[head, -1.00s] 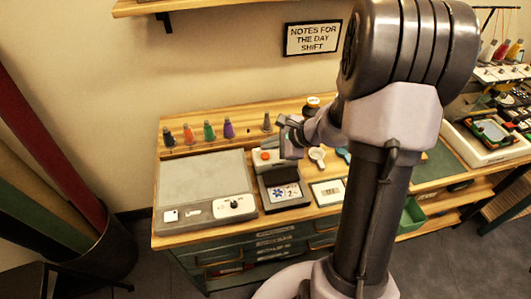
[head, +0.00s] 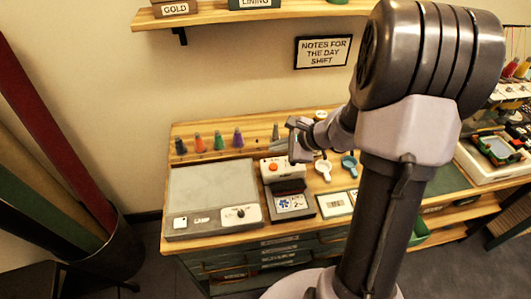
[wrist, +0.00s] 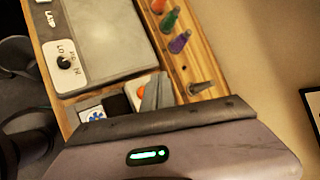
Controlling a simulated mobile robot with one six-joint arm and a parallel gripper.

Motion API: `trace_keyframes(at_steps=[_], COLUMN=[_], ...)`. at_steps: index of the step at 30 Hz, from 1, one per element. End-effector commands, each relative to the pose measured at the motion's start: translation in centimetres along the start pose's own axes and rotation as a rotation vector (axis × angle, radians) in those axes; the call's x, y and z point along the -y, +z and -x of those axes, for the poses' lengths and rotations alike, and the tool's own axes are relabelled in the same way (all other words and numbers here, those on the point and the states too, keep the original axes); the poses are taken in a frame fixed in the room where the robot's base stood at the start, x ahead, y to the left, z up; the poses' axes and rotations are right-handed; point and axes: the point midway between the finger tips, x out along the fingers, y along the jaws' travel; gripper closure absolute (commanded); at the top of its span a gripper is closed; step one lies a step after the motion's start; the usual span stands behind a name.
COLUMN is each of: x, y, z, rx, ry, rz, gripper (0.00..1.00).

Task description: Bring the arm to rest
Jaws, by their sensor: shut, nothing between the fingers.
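My gripper (head: 293,131) hangs above the back of the wooden table (head: 262,240), over a small device with an orange button (head: 273,167). In the head view its jaws are shut and empty, and they look apart from the device. In the wrist view the gripper's grey fingers (wrist: 156,94) partly cover the orange button (wrist: 142,88). My arm is folded, with its upper part across the right of the head view, hiding part of the table.
A grey lamp panel (head: 214,187) with a knob lies at the table's left. Coloured cones (head: 219,141) stand along the back. Two small spoon-like items (head: 323,168) lie right of the device. A shelf (head: 240,17) hangs above; a bin with fabric rolls (head: 117,245) stands left.

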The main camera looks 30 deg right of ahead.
Motion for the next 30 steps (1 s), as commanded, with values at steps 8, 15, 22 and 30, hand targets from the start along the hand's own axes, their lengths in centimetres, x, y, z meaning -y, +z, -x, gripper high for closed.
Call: trace_keyframes(at_steps=[8,15,22,30], x=[-0.9,-12.2,-16.6,-16.7], y=[7.2,21.1,20.7,20.5], z=[2.5,13.9,19.3,19.6], rx=[0.048,0.062,-0.059,-0.073], ry=[0.061,0.26,0.285,0.287], rz=[0.239,1.12,1.525,1.548], gripper=[1.0,1.0,1.0,1.0])
